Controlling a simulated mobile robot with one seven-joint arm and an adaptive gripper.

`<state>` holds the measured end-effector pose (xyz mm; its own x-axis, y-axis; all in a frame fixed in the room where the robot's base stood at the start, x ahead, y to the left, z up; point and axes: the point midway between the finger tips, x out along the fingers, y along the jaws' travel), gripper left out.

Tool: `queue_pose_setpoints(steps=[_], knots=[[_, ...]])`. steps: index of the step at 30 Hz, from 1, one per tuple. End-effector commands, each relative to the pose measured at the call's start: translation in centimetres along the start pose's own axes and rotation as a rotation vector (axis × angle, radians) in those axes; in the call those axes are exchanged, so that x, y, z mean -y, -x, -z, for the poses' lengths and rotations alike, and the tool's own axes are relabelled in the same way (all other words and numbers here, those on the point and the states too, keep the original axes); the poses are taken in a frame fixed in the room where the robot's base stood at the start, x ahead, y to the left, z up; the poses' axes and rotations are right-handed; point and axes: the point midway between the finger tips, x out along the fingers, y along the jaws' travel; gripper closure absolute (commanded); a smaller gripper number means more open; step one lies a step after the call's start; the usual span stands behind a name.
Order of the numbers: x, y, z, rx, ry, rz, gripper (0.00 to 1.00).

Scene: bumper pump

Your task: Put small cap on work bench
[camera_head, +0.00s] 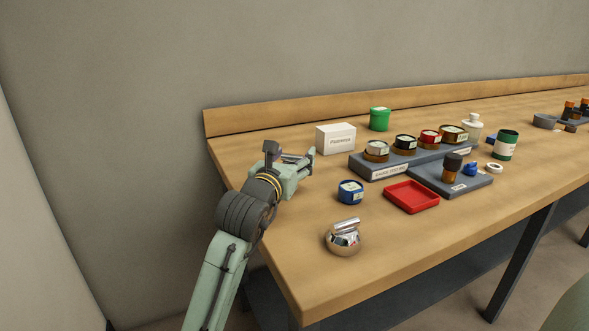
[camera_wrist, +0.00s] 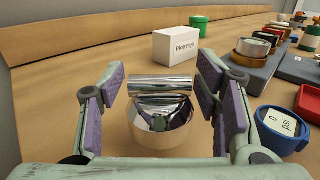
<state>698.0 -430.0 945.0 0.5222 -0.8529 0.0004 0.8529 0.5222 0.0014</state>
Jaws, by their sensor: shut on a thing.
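A shiny chrome piece (camera_wrist: 160,132), rounded below with a bar-like cylinder across its top, is between the fingers in the wrist view. It is most likely the small cap. My gripper (camera_wrist: 165,105) is shut on it, with a purple pad on each side. In the head view my gripper (camera_head: 290,160) is over the left end of the work bench (camera_head: 285,242), and the held piece is hidden there. Whether the piece touches the bench top cannot be told.
A similar chrome piece (camera_head: 343,238) stands near the bench's front edge. A grey rack (camera_head: 365,170) holds several jars. Free wood lies front right.

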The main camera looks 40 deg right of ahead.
Motion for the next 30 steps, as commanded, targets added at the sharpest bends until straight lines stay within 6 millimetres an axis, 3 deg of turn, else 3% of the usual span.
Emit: queue_pose_setpoints(steps=[6,20,21,30], knots=[[0.0,0.0,3.0,-0.001,0.003,0.0,0.77],[0.0,0.0,3.7,0.001,0.0,-0.001,0.77],[0.0,0.0,3.6,-0.001,0.001,-0.001,0.4],[0.0,0.0,3.5,-0.001,0.001,-0.001,0.23]])
